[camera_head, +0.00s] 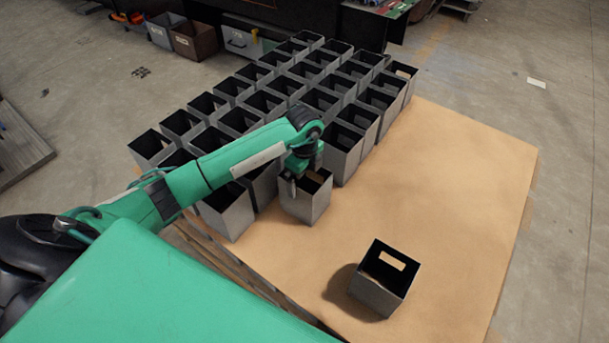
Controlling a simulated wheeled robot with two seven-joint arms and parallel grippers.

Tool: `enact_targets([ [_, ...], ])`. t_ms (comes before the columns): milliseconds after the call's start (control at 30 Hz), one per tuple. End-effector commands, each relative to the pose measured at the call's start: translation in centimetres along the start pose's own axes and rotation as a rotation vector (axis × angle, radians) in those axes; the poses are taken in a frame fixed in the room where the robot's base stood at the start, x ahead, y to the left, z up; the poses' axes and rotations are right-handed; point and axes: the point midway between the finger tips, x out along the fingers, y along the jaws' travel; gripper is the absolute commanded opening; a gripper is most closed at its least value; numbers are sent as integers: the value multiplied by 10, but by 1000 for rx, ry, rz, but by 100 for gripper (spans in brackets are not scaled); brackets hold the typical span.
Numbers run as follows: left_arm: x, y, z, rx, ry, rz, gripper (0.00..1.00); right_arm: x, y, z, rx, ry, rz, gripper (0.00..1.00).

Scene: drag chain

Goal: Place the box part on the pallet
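The pallet is topped by a flat tan sheet (450,185), with wooden slats showing along its near left edge. Grey open-topped box parts stand upright on it in close rows (240,120). My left gripper (299,180) points down at the near left wall of one box part (306,205) at the near end of the rows. One finger shows outside that wall; whether the fingers grip it is hidden. Another box part (375,297) stands apart near the pallet's front, turned at an angle, with a cut-out in its far wall. My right gripper is not in view.
The right side of the sheet is bare, as is the area between the lone box part and the rows. Bins (195,41) and a dark bench stand on the floor at the back. A wooden pallet (20,148) lies at the far left.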

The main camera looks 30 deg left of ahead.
Motion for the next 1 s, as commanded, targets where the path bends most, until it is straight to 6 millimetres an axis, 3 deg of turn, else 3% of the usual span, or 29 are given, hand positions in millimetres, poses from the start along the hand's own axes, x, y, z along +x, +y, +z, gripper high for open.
enact_targets([
  [167, -3, 0, 0, 0, 0, -1, 100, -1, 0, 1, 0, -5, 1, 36],
  [267, -15, -1, 1, 0, -1, -2, 100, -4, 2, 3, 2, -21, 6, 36],
  [467, -58, -1, 1, 1, -2, -5, 100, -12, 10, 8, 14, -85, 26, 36],
  [733, -107, -1, 0, 0, -1, -3, 100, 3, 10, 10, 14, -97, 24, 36],
  [900, -120, 0, -2, 5, 6, -2, 100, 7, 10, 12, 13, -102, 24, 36],
  [1000, -117, 0, -17, 47, 63, -19, 100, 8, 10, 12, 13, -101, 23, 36],
])
